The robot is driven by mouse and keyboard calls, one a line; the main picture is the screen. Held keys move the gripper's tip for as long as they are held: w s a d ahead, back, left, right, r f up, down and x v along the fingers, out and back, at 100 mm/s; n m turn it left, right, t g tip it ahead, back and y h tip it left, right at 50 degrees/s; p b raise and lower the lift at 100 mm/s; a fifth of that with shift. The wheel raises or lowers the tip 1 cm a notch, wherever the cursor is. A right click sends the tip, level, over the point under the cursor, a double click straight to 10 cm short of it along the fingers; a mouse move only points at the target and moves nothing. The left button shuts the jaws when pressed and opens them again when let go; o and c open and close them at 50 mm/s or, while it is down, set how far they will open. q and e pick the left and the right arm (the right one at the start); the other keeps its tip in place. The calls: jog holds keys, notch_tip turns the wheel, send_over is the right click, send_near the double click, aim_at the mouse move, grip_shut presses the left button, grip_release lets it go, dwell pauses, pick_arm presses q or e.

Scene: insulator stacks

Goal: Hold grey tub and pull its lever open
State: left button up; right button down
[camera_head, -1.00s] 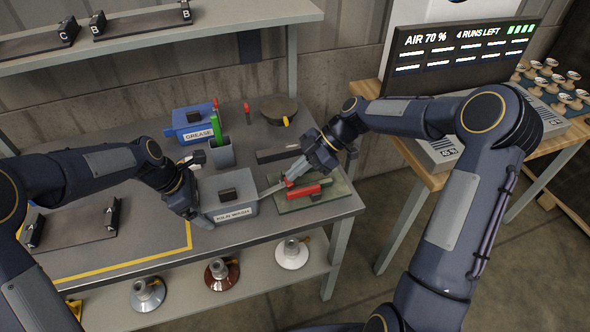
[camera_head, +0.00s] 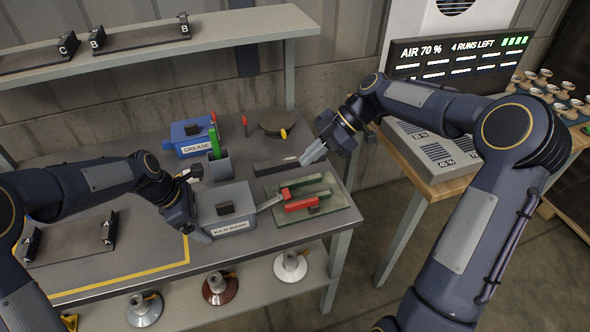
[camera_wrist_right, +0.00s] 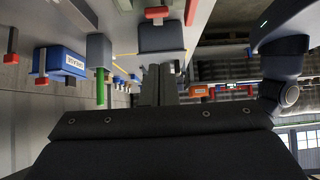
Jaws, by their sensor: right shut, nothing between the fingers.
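My right gripper (camera_head: 312,153) is shut and empty, above the bench's right end, clear of the lever. Its fingers (camera_wrist_right: 160,85) lie together in the right wrist view.
A red clamp (camera_head: 303,203) on a green plate (camera_head: 335,212) lies right of the tub. Behind are a blue grease tub (camera_head: 191,135), a grey cup (camera_head: 218,168) with a green marker, and a round dark plate (camera_head: 277,121). Insulators, including a white one (camera_head: 290,265), stand on the lower shelf.

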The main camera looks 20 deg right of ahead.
jog(key=v, duration=0.4)
jog(key=shift+d+f, duration=0.2)
jog(key=shift+f, duration=0.05)
pick_arm(q)
jog(key=o, duration=0.8)
